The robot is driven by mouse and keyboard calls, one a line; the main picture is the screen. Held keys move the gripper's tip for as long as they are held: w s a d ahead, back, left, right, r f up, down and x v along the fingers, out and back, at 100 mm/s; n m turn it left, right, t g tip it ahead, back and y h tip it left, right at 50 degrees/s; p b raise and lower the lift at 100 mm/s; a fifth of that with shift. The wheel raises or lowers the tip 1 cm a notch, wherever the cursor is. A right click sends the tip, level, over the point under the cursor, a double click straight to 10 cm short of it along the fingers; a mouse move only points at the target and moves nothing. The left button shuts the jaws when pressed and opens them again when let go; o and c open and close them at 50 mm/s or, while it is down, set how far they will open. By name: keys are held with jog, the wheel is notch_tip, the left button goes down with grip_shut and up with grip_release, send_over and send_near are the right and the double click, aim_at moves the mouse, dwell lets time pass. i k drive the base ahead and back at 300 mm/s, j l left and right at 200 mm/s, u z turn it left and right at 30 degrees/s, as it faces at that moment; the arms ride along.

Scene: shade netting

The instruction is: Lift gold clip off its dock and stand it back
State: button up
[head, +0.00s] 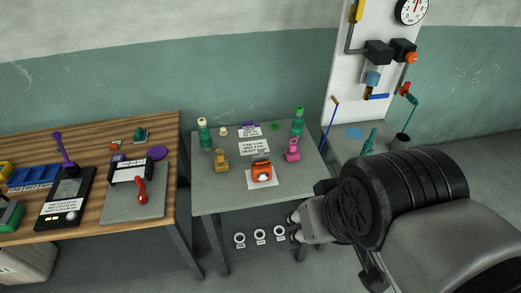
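The gold clip (221,161) stands upright on the left part of the grey table in the head view. Its lower part looks like a wider block; at this size I cannot tell clip from dock. My gripper (293,228) is off the front right edge of the table, pointing left, well apart from the clip. Its two fingertips appear spread with nothing between them.
The grey table (215,199) also bears a pink clip (292,151), an orange device (262,171) on white paper, and green bottles (204,133) (298,121). A wooden bench (95,230) stands left. White rings (260,235) show below the table's front edge.

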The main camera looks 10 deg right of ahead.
aim_at(220, 156)
jog(key=i+j+u, duration=0.25)
jog(key=i, duration=0.4)
jog(key=i+j+u, duration=0.3)
jog(key=i, duration=0.3)
jog(key=l, duration=0.15)
